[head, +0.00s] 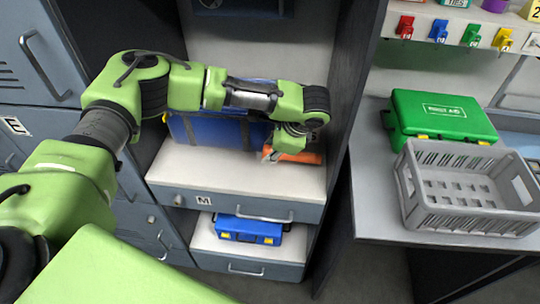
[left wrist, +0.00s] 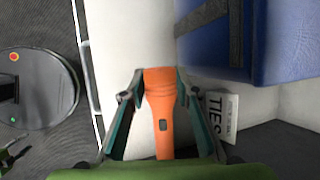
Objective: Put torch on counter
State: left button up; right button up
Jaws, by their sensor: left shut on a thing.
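An orange torch (head: 307,157) lies on the pale shelf (head: 245,181) of the grey cabinet in the head view. My left gripper (head: 283,148) reaches into the cabinet and is shut on the torch. In the left wrist view the torch (left wrist: 163,112) is between the two fingers of this gripper (left wrist: 161,82). The wrist and fingers hide part of the torch in the head view. The grey counter (head: 379,215) is to the right, beyond the cabinet's dark side panel.
A blue bag (head: 205,130) stands beside the torch on the shelf. A blue case (head: 250,229) is on the shelf below. The counter bears a green first aid case (head: 437,115) and a grey crate (head: 468,190). Its left front part is clear. The side panel (head: 345,110) separates shelf and counter.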

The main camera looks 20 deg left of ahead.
pick_arm(q)
notch_tip(320, 180, down, 2)
jog(key=shift+f+p, duration=0.15)
jog(key=shift+p, duration=0.45)
jog(key=shift+f, duration=0.35)
pick_arm(e)
jog(key=shift+s+d+r, duration=0.25)
jog(key=shift+d+r, duration=0.45)
pick_arm(q)
jog(key=shift+f, duration=0.15)
pick_arm(e)
jog(key=shift+s, duration=0.1)
pick_arm(q)
jog(key=shift+f, duration=0.45)
jog(key=o, duration=1.2)
jog(key=shift+o, duration=0.2)
pick_arm(e)
jog(key=shift+a, duration=0.1)
